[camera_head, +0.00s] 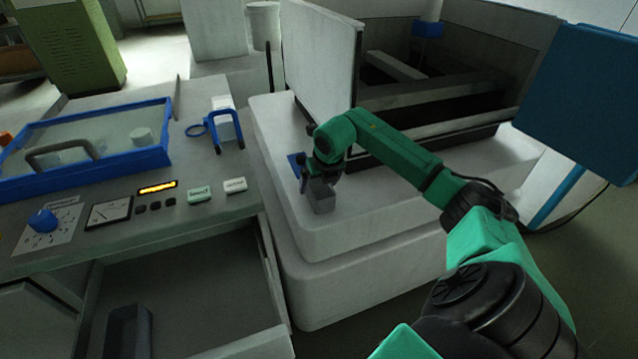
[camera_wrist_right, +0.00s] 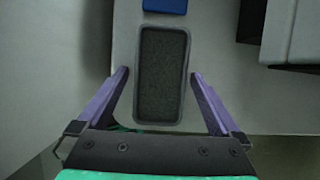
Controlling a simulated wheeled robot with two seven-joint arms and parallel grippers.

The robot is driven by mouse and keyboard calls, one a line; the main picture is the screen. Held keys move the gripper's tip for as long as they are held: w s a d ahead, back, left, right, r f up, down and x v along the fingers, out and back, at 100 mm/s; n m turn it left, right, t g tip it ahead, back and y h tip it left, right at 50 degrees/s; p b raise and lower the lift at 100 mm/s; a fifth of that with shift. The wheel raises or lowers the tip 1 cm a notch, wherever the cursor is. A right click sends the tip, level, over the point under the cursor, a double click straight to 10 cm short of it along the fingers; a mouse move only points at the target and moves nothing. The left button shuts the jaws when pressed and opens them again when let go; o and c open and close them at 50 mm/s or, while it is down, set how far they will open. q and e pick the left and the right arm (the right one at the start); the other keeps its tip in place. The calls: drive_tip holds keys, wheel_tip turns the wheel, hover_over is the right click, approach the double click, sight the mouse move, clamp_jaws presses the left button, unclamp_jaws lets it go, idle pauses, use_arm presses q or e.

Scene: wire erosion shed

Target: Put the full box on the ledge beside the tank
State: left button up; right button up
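The full box (camera_wrist_right: 162,75), a grey oblong box filled with dark grainy material, is on the pale ledge (camera_head: 345,232) beside the tank (camera_head: 440,92). It also shows in the head view (camera_head: 322,196), near the ledge's left side. My right gripper (camera_wrist_right: 160,74) is at the box, with its purple fingers on either side. A gap shows between the left finger and the box; the right finger is very close to its side, and I cannot tell whether it touches. My left gripper is out of view.
A blue block (camera_wrist_right: 165,5) lies just beyond the box on the ledge. A white upright panel (camera_head: 322,58) stands behind. At left is a control bench with a blue-framed lid (camera_head: 168,150) and an open drawer holding a dark box (camera_head: 128,332).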

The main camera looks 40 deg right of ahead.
drive_tip(key=shift+r, duration=0.15)
drive_tip(key=v, duration=1.2)
drive_tip(key=shift+w+a, duration=0.1)
